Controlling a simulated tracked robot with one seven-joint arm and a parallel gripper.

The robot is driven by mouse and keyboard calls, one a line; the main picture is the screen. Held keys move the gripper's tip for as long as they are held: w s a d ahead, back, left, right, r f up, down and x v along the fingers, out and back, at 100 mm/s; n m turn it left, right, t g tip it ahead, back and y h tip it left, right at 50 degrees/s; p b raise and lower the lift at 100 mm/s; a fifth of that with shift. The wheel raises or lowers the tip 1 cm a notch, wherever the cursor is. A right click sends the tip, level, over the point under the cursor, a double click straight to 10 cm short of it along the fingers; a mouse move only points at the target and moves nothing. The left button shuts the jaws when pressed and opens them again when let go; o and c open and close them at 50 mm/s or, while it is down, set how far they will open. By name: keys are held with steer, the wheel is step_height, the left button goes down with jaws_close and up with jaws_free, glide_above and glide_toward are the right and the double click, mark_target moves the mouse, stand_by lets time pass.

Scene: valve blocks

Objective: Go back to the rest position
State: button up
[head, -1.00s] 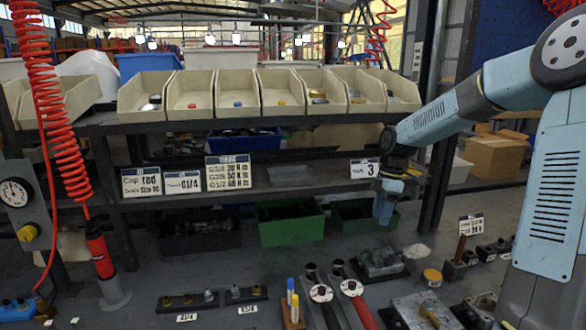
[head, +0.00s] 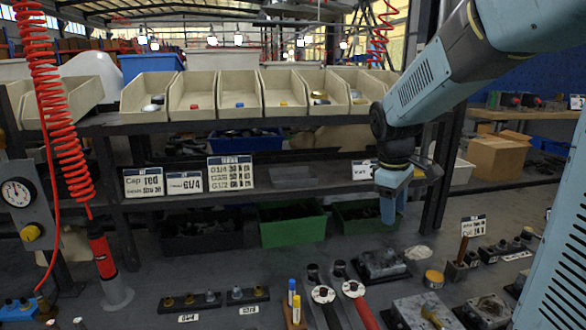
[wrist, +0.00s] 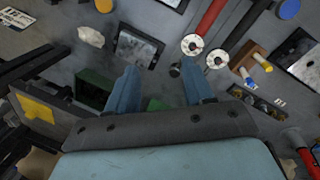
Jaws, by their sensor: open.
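My gripper (head: 392,207) hangs at the right of the middle in the head view, pointing down in front of the shelf rack. It is above the bench and touches nothing that I can see. In the wrist view my gripper (wrist: 158,88) shows two blue fingers spread apart, with nothing between them but the bench far below. My arm reaches in from the upper right of the head view.
A row of beige bins (head: 238,93) stands on the upper shelf. Green crates (head: 292,222) lie under the rack. The bench (head: 210,270) carries torque wrenches (head: 355,290), metal blocks (head: 382,264) and fitting racks. A red coiled hose (head: 62,120) hangs at left.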

steer(key=s+r+m+t+y, duration=0.1)
steer(key=s+m, duration=0.3)
steer(key=s, duration=0.4)
steer(key=s+r+m+t, duration=0.3)
steer(key=s+r+m, duration=0.1)
steer(key=s, duration=0.5)
steer(key=shift+s+d+r+m+t+y, duration=0.2)
steer(key=shift+d+r+m+t+y, duration=0.15)
steer(key=shift+m, duration=0.25)
